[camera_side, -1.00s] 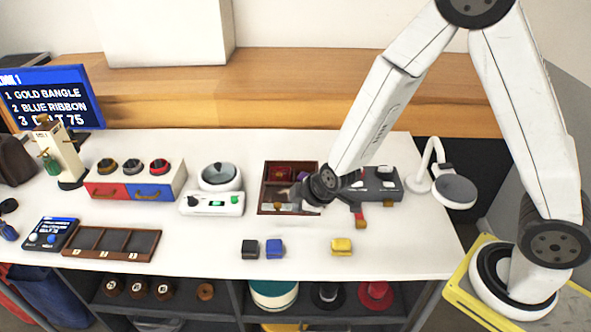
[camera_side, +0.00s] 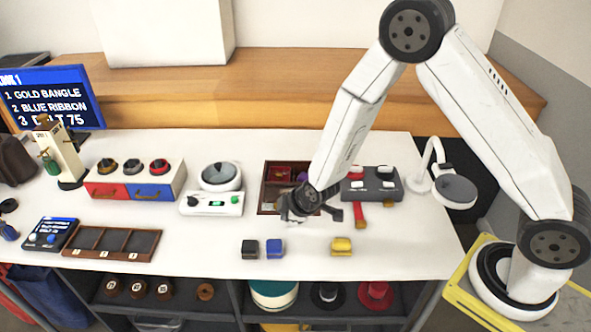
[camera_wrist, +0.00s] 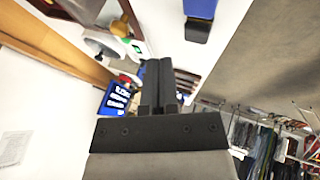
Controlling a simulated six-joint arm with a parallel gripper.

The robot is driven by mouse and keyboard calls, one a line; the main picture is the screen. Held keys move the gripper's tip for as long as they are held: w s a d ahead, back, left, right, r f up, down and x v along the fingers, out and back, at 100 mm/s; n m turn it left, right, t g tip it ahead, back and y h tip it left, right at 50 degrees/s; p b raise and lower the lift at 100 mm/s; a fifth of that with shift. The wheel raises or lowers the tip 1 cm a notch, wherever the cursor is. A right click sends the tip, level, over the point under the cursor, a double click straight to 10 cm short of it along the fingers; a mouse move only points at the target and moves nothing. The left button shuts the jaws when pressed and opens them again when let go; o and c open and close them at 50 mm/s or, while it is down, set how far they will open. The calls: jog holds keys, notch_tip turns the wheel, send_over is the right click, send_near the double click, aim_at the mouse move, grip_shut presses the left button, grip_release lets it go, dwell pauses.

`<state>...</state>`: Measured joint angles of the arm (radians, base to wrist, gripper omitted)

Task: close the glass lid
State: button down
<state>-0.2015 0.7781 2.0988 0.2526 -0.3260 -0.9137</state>
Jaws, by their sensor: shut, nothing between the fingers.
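My gripper (camera_side: 284,209) is at the front left corner of the dark red-brown box (camera_side: 265,180) in the side view. Its fingers are pressed together and empty; they also show shut in the wrist view (camera_wrist: 158,85). The box is open to view from above, with small red and purplish things inside. My wrist hides its front part. I cannot clearly make out a glass lid on it. A white round device (camera_side: 206,185) with a greyish round top stands left of the box. I cannot tell whether my fingertips touch anything.
Black (camera_side: 250,249), blue (camera_side: 274,249) and yellow (camera_side: 341,246) blocks lie in front. The table is clear around them.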

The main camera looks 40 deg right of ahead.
aim_at(276, 194)
jog(key=w+d+f, duration=0.2)
jog(key=w+f, duration=0.1)
jog(key=w, duration=0.1)
jog(key=shift+w+d, duration=0.15)
jog(key=shift+w, duration=0.2)
jog(key=shift+w+f, duration=0.1)
dwell(0.3)
jog(key=shift+w+d, duration=2.85)
jog(key=shift+d, duration=0.1)
jog(key=shift+s+a, duration=0.1)
jog(key=shift+s, duration=0.05)
